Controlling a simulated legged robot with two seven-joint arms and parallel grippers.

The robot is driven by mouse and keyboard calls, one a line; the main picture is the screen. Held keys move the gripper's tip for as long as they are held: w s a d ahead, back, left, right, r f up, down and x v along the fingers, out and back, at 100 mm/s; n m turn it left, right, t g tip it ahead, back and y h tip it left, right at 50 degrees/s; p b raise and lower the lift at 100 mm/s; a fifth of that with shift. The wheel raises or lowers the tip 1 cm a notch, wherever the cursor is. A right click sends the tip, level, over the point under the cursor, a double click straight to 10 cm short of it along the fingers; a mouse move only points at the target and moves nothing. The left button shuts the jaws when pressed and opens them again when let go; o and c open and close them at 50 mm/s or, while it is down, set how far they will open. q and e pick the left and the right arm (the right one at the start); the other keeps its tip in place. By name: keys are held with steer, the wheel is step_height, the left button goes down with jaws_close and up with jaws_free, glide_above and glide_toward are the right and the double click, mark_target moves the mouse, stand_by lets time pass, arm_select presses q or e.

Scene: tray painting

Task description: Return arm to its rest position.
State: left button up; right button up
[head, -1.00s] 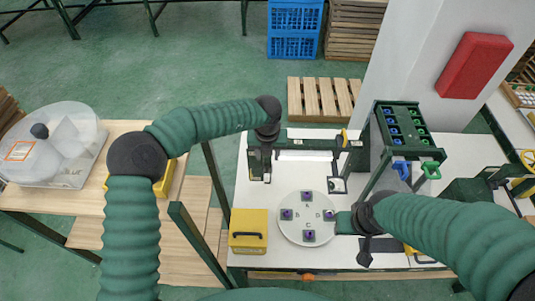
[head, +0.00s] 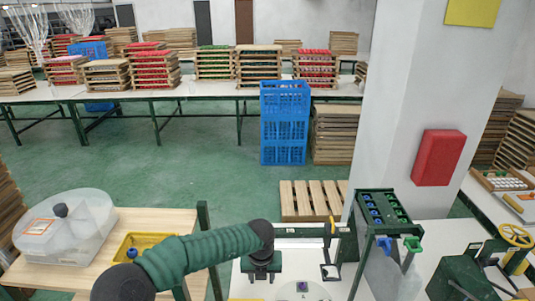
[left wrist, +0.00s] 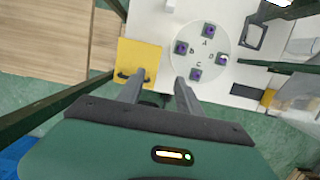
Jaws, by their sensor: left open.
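My left arm comes in from the lower left in the head view. Its gripper (head: 262,273) hangs at the arm's end over the white table (head: 335,290), its fingers pointing down. In the left wrist view the two fingers of this gripper (left wrist: 157,90) are apart with nothing between them. The plate shows only in part at the bottom of the head view (head: 302,296). My right gripper is out of the head view.
A green rack (head: 385,207) with blue and green parts stands by a white pillar (head: 415,90). A wooden table (head: 160,222) at left bears a clear container (head: 62,228). Blue crates (head: 285,125) and a pallet (head: 312,200) stand behind. A green press (head: 470,275) stands right.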

arm_select(q)
steer(key=w+a+r+m+t+y+b, duration=0.1)
steer(key=w+a+r+m+t+b, duration=0.15)
steer(key=w+a+m+t, duration=0.4)
steer(key=s+a+f+m+g+b, duration=0.2)
steer(key=s+a+f+m, duration=0.1)
steer(key=s+m, duration=0.6)
steer(key=s+a+f+m+g+b, duration=0.2)
steer(key=s+a+m, duration=0.2)
steer(key=s+m, duration=0.6)
steer(key=s+a+f+m+g+h+b, duration=0.1)
steer(key=s+a+f+m+g+b, duration=0.1)
steer(key=s+m, duration=0.8)
steer(key=s+a+f, duration=0.1)
steer(key=s+a, duration=0.1)
steer(key=s, duration=0.1)
steer(key=shift+s+a+f, duration=0.2)
steer(key=shift+a+f, duration=0.1)
steer(key=shift+a, duration=0.05)
